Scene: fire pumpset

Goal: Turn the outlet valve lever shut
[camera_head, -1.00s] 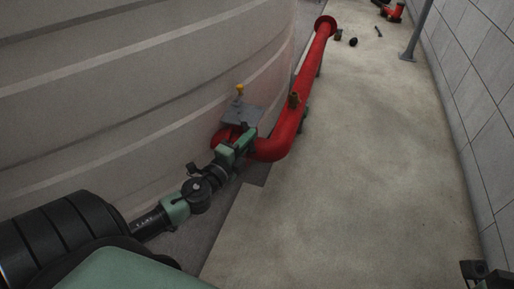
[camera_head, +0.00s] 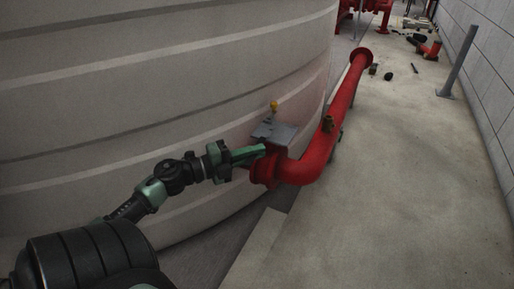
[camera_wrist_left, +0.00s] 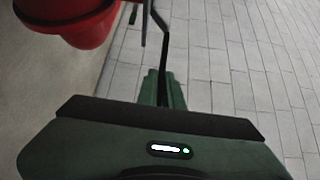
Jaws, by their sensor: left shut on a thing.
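The outlet valve lever (camera_wrist_left: 163,42) is a thin, dark, bent bar in the left wrist view. It runs from the top down between the fingers of my left gripper (camera_wrist_left: 164,88), which is shut on it. A red flanged pipe part (camera_wrist_left: 90,25) shows at upper left there. In the head view, my left gripper (camera_head: 262,152) is beside the tank, at the near flanged end of the red outlet pipe (camera_head: 315,158), just below a grey plate (camera_head: 277,132). The lever cannot be made out in the head view. My right gripper is out of view.
The large pale ribbed tank (camera_head: 130,90) fills the left, close to my left arm. A yellow-topped fitting (camera_head: 274,106) stands above the plate. A grey post (camera_head: 458,62) and block wall are at right. The concrete floor (camera_head: 390,190) between is mostly clear.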

